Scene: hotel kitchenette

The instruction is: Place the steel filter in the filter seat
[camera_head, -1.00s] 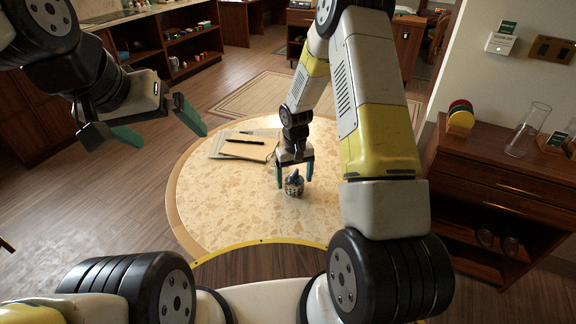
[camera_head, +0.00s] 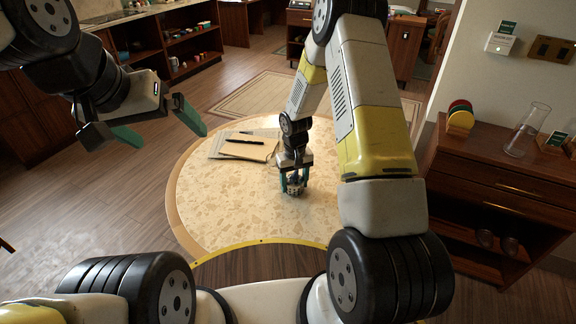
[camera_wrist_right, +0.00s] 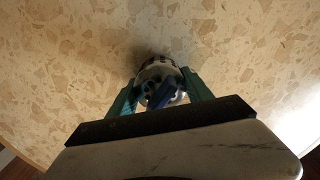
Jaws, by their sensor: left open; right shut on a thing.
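A small round grey metal piece with dark openings (camera_wrist_right: 158,70) and a blue part (camera_wrist_right: 164,95) stands on the round table. In the head view the metal piece (camera_head: 295,190) is mostly covered by my right gripper (camera_head: 293,184). My right gripper points down and is shut on it, with one teal finger on each side; the fingers also show in the wrist view (camera_wrist_right: 160,92). I cannot tell which part is the steel filter and which is the filter seat. My left gripper (camera_head: 158,127) is open and empty, off to the left above the floor.
The round pale stone table (camera_head: 230,205) holds a folder with papers (camera_head: 247,146) and a black pen (camera_head: 245,141) left of my right gripper. A wooden cabinet (camera_head: 500,185) with a glass cylinder (camera_head: 528,130) stands at right. The table's front is clear.

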